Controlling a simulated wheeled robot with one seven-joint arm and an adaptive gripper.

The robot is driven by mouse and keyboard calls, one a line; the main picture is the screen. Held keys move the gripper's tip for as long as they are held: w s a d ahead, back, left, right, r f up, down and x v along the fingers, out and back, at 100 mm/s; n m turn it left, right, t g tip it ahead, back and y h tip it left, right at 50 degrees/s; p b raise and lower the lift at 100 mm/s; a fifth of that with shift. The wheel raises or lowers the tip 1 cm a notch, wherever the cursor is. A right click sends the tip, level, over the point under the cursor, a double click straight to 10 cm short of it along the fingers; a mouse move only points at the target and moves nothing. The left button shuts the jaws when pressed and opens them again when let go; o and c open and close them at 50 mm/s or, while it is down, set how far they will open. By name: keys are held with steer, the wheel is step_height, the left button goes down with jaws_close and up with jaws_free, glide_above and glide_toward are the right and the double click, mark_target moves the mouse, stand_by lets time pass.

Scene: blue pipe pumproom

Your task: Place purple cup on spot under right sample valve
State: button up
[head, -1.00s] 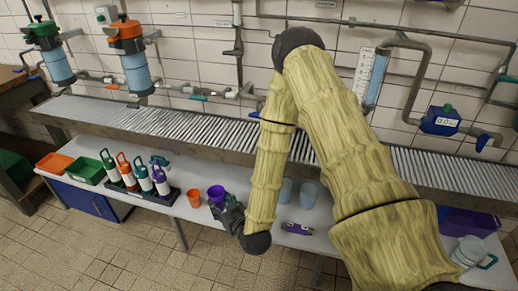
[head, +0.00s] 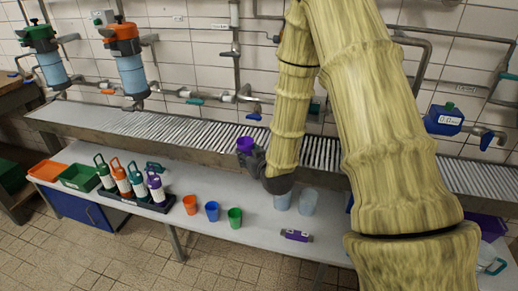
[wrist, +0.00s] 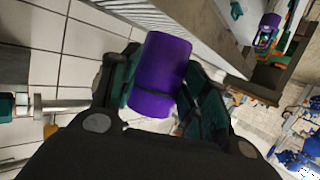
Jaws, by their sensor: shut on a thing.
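The purple cup (head: 245,144) is held in my gripper (head: 252,156), raised in front of the ribbed metal shelf (head: 180,128). In the wrist view the purple cup (wrist: 162,76) fills the space between the fingers, and my gripper (wrist: 160,100) is shut on it. On the wall pipe above the shelf are a teal-handled valve (head: 195,101) and a blue-handled valve (head: 253,116). The cup is below and slightly left of the blue-handled one, apart from it. Another blue valve (head: 488,140) is at the far right. I cannot make out a marked spot; my arm hides part of the shelf.
Orange (head: 190,205), blue (head: 212,211) and green (head: 235,218) cups stand on the lower bench. Two clear cups (head: 307,202) stand right of my gripper, with a purple-labelled item (head: 296,235) in front. Several bottles (head: 139,183) stand in a rack at left. The shelf's left part is clear.

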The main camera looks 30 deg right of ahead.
steer(key=w+d, duration=0.3)
steer(key=w+d+f, duration=0.1)
steer(key=w+d, duration=0.2)
steer(key=d, duration=0.1)
steer(key=w+d+p, duration=0.1)
steer(key=w+d, duration=0.2)
steer(key=d, duration=0.1)
steer(key=shift+w+d+f, duration=0.25)
steer(key=shift+w, duration=0.15)
steer(key=shift+w+d+f, duration=0.15)
steer(key=shift+d, duration=0.05)
step_height(320, 180, down, 3)
steer(key=shift+f, duration=0.2)
steer(key=o, duration=1)
steer(key=shift+r, duration=0.1)
